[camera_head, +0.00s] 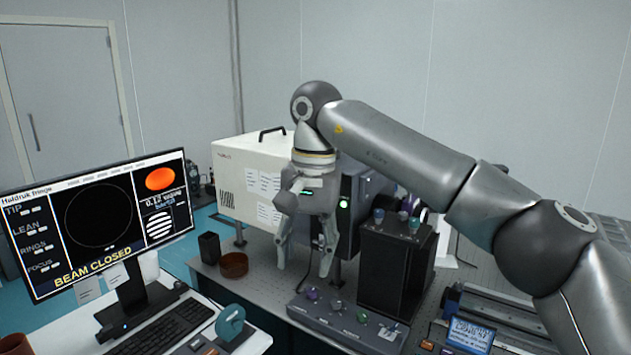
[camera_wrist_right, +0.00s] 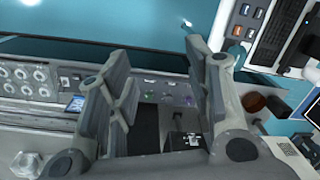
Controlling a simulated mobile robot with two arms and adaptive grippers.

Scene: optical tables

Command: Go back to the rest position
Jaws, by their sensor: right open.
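My right gripper (camera_head: 305,262) hangs from the right arm in the middle of the head view, fingers pointing down and apart. It is open, with nothing between its fingers. It is above the optical table behind the control box with coloured knobs (camera_head: 345,322). In the right wrist view the gripper (camera_wrist_right: 165,85) shows two spread fingers, with the control box (camera_wrist_right: 165,92) seen between and beyond them. My left gripper is in neither view.
A monitor (camera_head: 100,222) reading "BEAM CLOSED" and a keyboard (camera_head: 160,328) stand at left. A beige cased instrument (camera_head: 245,180) stands behind the gripper. A black box (camera_head: 385,270) stands close to its right. A brown round dish (camera_head: 234,265) and black cup (camera_head: 209,248) sit at left.

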